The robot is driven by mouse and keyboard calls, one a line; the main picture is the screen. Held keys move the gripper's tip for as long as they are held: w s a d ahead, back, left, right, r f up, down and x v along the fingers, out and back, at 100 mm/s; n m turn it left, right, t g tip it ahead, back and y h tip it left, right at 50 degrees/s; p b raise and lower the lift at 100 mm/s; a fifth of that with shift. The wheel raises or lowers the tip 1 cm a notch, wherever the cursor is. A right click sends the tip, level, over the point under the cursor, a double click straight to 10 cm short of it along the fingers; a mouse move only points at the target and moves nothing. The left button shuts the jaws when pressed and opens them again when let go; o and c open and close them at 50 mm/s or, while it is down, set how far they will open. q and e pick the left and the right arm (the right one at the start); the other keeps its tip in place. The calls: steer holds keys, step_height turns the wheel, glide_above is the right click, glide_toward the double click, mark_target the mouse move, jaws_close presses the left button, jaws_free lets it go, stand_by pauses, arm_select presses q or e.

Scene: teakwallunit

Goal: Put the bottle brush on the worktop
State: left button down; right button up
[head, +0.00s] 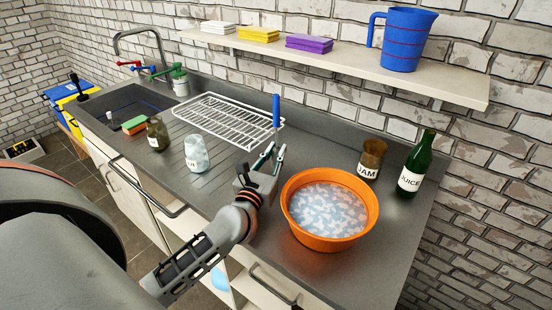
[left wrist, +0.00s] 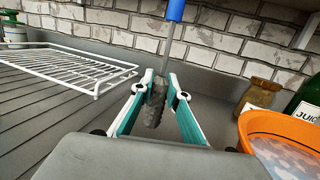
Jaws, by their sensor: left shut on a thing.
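The bottle brush has a blue handle (head: 276,110), a thin grey stem and a dark bristle head. In the left wrist view the bristle head (left wrist: 156,102) is between the two finger pads, with the handle pointing up. My left gripper (head: 271,158) is shut on the brush and holds it roughly upright over the worktop (head: 385,222), between the wire rack and the orange basin. I cannot tell whether the brush's lower end touches the metal surface. My right gripper is not in view.
An orange basin (head: 330,241) of foamy water stands right of the gripper. A jam jar (head: 371,160) and a green juice bottle (head: 414,165) are behind it. A white wire rack (head: 228,119), a pale jar (head: 196,153) and a dark jar (head: 157,133) are on the left.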

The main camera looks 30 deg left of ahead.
arm_select(q)
steer(key=shift+f, duration=0.5)
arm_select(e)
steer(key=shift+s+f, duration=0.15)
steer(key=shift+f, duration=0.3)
arm_select(q)
steer(key=shift+r, duration=0.1)
steer(key=shift+f, duration=0.25)
steer(key=c, duration=2)
jaws_free()
steer(key=shift+o, duration=0.2)
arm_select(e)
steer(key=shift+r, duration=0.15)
arm_select(q)
steer(key=shift+r, duration=0.1)
